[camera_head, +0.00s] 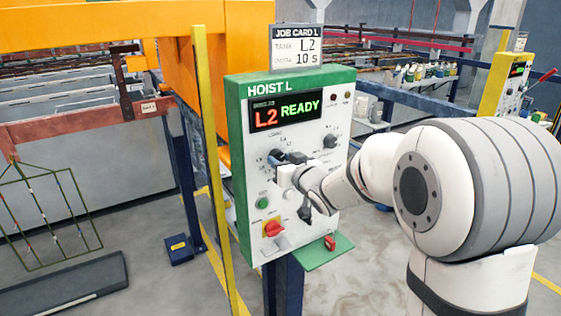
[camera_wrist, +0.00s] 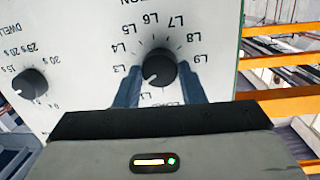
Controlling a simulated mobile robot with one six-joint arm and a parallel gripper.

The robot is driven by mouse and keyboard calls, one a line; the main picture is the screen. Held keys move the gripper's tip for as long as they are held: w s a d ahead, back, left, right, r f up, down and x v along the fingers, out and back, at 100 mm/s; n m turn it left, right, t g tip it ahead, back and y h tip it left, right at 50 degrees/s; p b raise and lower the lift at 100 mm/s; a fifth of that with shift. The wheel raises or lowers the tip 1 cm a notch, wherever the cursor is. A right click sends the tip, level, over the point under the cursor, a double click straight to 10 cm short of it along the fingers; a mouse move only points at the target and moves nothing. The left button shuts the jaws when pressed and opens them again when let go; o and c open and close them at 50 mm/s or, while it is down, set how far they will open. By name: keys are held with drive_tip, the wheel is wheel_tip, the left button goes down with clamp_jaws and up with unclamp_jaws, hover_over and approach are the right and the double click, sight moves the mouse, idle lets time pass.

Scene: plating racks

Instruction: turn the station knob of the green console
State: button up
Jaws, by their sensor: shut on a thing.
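The green console (camera_head: 240,190) has a green top and edge marked HOIST L and a white face. Its display (camera_head: 284,112) reads L2 READY. The station knob (camera_wrist: 160,67) is black and round, ringed by labels from about L2 to L9, upside down in the wrist view. A small pale mark on the knob lies at its lower left there, towards L2. My gripper (camera_wrist: 160,86) is shut on the station knob, with a dark blue finger on either side. In the head view my gripper (camera_head: 284,163) covers most of the knob.
The dwell knob (camera_head: 330,141) is right of the station knob. Below are a green button (camera_head: 263,203) and a red switch on yellow (camera_head: 273,228). A job card (camera_head: 298,47) above reads TANK L2, 10 s. A yellow post (camera_head: 213,170) stands close left of the console.

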drive_tip(key=shift+s+f, duration=0.1)
drive_tip(key=shift+f, duration=0.3)
drive_tip(key=o, duration=1)
drive_tip(key=shift+r, duration=0.25)
drive_tip(key=b+v, duration=0.1)
drive_tip(key=v, duration=0.6)
drive_tip(key=shift+s+d, duration=0.2)
drive_tip(key=shift+s, duration=0.1)
drive_tip(key=shift+d, duration=0.1)
